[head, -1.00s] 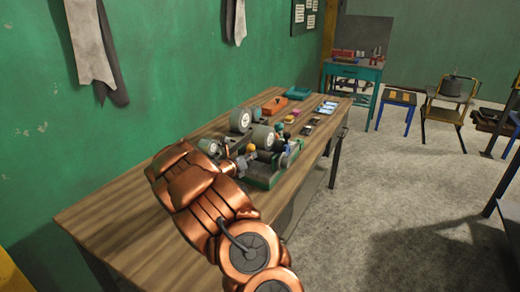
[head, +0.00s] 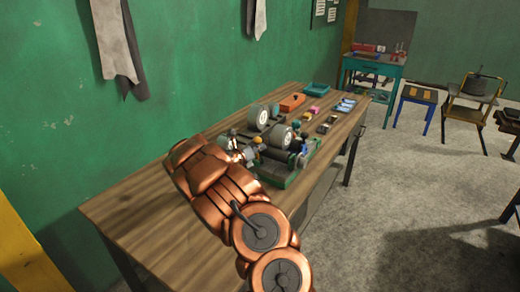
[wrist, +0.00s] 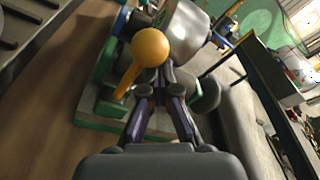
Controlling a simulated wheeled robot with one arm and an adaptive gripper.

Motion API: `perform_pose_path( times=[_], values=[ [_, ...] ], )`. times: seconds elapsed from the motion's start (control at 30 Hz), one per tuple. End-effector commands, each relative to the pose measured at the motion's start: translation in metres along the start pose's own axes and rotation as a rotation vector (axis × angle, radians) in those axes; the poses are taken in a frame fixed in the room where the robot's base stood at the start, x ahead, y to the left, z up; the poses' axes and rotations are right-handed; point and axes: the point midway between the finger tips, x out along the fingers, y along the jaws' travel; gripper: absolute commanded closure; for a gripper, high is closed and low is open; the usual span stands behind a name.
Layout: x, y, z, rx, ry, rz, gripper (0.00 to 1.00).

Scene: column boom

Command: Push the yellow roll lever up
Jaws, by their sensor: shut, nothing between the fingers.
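The yellow roll lever has a yellow-orange ball knob (wrist: 151,47) on a thin orange stem, just beyond my fingertips in the wrist view. In the head view its small knob (head: 257,140) shows at the near side of the machine. My gripper (wrist: 158,92) is shut and empty, its fingertips just below the knob in the picture and close to the stem. I cannot tell whether they touch it. In the head view my gripper (head: 243,156) is at the machine's near end, partly hidden by my copper arm. The machine has a green base (head: 275,178) and grey rollers (head: 279,137).
The machine stands on a long wooden table (head: 150,205) along the green wall. Small coloured items, an orange box (head: 292,102) and a teal tray (head: 315,89) lie behind it. The near left tabletop is clear. Stools and a teal desk (head: 375,67) stand farther back.

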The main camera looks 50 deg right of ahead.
Motion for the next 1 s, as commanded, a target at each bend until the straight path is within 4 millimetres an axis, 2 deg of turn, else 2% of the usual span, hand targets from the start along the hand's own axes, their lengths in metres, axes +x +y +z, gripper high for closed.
perform_pose_path(
  times=[0.63,0.77,1.0],
  values=[
    [-0.007,0.002,0.007,0.0,-0.013,0.005,1.0],
    [-0.023,0.003,0.007,-0.003,-0.013,0.007,1.0],
    [-0.062,0.002,0.004,0.0,-0.005,0.002,1.0]
  ],
)
